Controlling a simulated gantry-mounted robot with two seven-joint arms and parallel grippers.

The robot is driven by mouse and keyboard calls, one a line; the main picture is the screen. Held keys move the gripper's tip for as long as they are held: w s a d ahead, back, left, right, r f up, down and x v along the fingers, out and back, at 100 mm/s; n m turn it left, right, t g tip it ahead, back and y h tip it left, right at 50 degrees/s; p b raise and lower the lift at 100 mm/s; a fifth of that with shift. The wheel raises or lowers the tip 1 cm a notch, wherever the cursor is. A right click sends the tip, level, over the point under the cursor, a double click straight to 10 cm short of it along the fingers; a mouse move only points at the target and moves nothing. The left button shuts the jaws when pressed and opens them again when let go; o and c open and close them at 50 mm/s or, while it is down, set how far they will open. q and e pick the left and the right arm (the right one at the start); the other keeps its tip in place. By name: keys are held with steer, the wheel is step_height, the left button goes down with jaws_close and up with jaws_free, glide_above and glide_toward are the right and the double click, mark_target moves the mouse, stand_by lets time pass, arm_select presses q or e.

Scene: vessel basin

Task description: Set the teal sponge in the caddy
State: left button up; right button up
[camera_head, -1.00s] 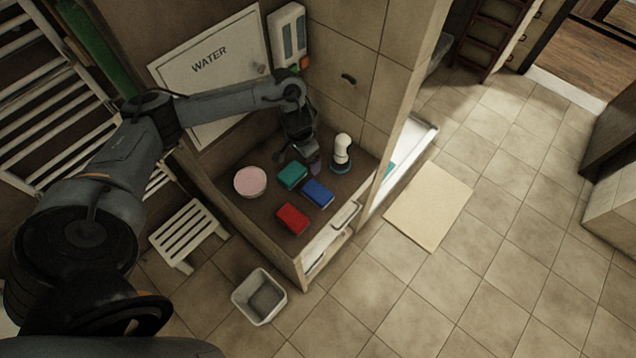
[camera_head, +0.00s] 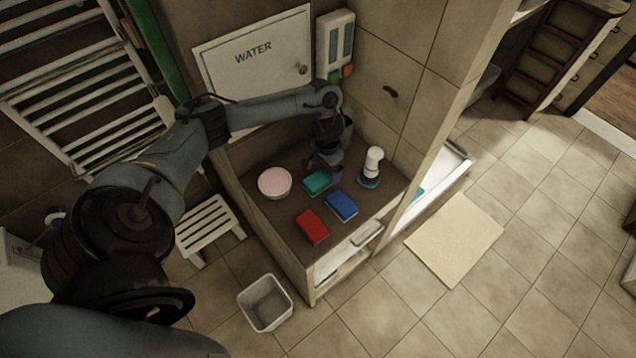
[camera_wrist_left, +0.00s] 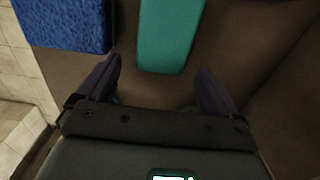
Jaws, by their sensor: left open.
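The teal sponge (camera_head: 317,182) lies flat on the brown counter, between the pink-topped bowl and the blue sponge. My left gripper (camera_head: 325,166) is just behind it, pointing down, with its far parts partly hidden by the arm. In the left wrist view the teal sponge (camera_wrist_left: 170,35) lies ahead of the open left gripper (camera_wrist_left: 157,72), with its near end between the two fingertips. The fingers do not appear to touch it. I cannot clearly pick out the caddy. My right gripper is not in view.
The blue sponge (camera_head: 341,206), red sponge (camera_head: 311,227), bowl (camera_head: 275,182) and a white-topped brush or bottle (camera_head: 373,163) share the counter (camera_head: 279,212). A tiled wall stands right behind. A bin (camera_head: 265,303) and slatted stool (camera_head: 207,227) stand on the floor.

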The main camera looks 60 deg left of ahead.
mark_target(326, 173)
arm_select(q)
step_height(326, 173, down, 3)
steer(key=shift+s+f, duration=0.1)
steer(key=shift+f, duration=0.1)
steer(key=c, duration=1.1)
steer(key=shift+r, duration=0.1)
